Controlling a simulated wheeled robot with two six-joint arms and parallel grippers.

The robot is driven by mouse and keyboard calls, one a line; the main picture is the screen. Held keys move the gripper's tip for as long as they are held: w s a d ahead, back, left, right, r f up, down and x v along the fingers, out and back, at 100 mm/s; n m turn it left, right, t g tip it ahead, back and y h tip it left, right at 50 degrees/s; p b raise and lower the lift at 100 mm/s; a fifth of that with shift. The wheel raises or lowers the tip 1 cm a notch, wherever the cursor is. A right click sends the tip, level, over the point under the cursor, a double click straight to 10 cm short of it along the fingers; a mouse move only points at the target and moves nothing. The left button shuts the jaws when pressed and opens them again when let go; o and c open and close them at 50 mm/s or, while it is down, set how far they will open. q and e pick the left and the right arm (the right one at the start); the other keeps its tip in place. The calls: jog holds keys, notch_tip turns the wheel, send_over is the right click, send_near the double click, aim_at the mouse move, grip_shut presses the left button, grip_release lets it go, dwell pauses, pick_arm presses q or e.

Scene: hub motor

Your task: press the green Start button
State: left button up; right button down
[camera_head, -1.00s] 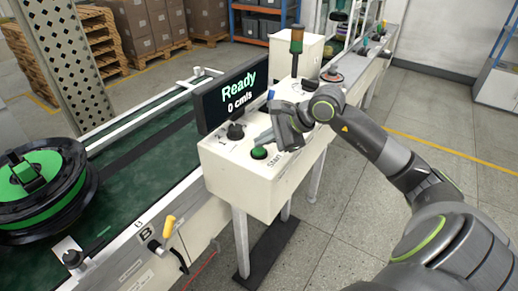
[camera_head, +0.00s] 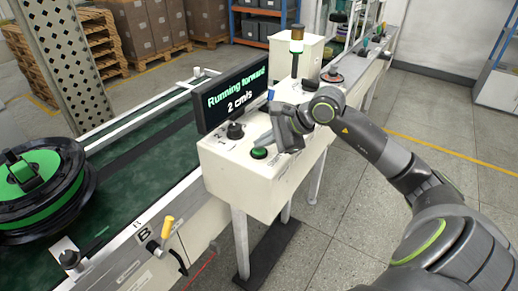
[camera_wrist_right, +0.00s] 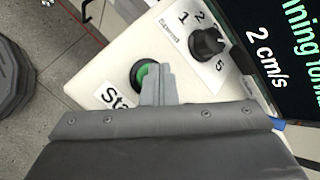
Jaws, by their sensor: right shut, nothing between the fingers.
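In the right wrist view the button (camera_wrist_right: 146,74) is partly covered by my fingers, beside a label reading "Sta…". My right gripper (camera_head: 264,137) is shut and empty, its fingertips right at the button. In the wrist view the gripper tips (camera_wrist_right: 157,72) overlap the button's edge; I cannot tell whether they touch it. The display (camera_head: 236,95) reads "Running forward 2 cm/s". My left gripper is not in view.
A black speed knob (camera_wrist_right: 207,42) with a numbered dial is near the button. A signal tower (camera_head: 296,45) stands behind the box, its lower segment bright. A green conveyor (camera_head: 140,165) carries a black and green hub motor (camera_head: 45,190) at left. Floor at right is clear.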

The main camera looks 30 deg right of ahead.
aim_at(263, 151)
jog(key=shift+f, duration=0.15)
dwell(0.4)
jog(key=shift+r, duration=0.95)
jog(key=shift+r, duration=0.1)
jog(key=shift+r+p, duration=1.25)
jog(key=shift+r, duration=1.2)
jog(key=shift+a, duration=0.1)
